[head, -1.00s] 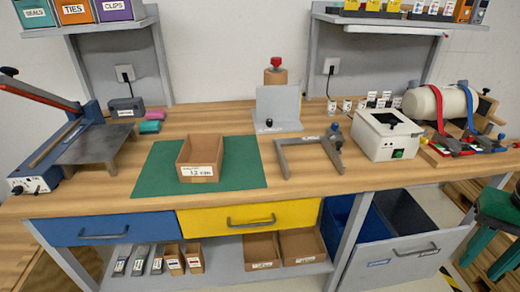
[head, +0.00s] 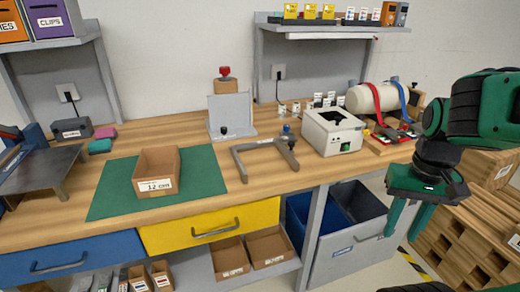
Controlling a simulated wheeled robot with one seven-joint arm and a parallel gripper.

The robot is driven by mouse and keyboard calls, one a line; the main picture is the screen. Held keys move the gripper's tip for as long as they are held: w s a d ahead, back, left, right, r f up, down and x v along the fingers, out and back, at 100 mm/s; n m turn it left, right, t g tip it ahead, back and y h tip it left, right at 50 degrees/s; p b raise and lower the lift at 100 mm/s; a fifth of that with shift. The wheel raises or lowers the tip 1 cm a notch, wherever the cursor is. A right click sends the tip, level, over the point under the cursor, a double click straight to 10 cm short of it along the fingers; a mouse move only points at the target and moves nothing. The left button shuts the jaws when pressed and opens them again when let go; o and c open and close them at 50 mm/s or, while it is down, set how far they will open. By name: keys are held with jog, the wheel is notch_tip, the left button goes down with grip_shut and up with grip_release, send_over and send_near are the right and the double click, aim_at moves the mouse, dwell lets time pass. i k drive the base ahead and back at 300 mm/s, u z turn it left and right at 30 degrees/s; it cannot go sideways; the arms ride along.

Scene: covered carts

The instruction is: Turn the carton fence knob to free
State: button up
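A grey upright plate on a flat foot, which looks like the carton fence (head: 232,112), stands at the back middle of the bench. A small black knob (head: 223,130) is low on its front; its turn setting is too small to read. A brown carton (head: 158,180) labelled 12 cm sits open on the green mat (head: 208,172), in front and to the left of the fence. My gripper (head: 402,234) hangs at the right with its green fingers pointing down. It is open, empty and well away from the fence and knob.
A grey U-shaped frame (head: 252,146) with a blue-topped knob lies right of the mat. A white box machine (head: 333,133) and a cream roller (head: 372,97) stand farther right. A red-topped post (head: 225,75) is behind the fence. Wooden crates (head: 460,225) stand at the right.

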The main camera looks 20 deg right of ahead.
aim_at(287, 128)
jog(key=z, duration=1.25)
jog(key=k, duration=1.05)
jog(key=u, duration=0.8)
jog(key=i, duration=1.65)
jog(key=z, duration=0.05)
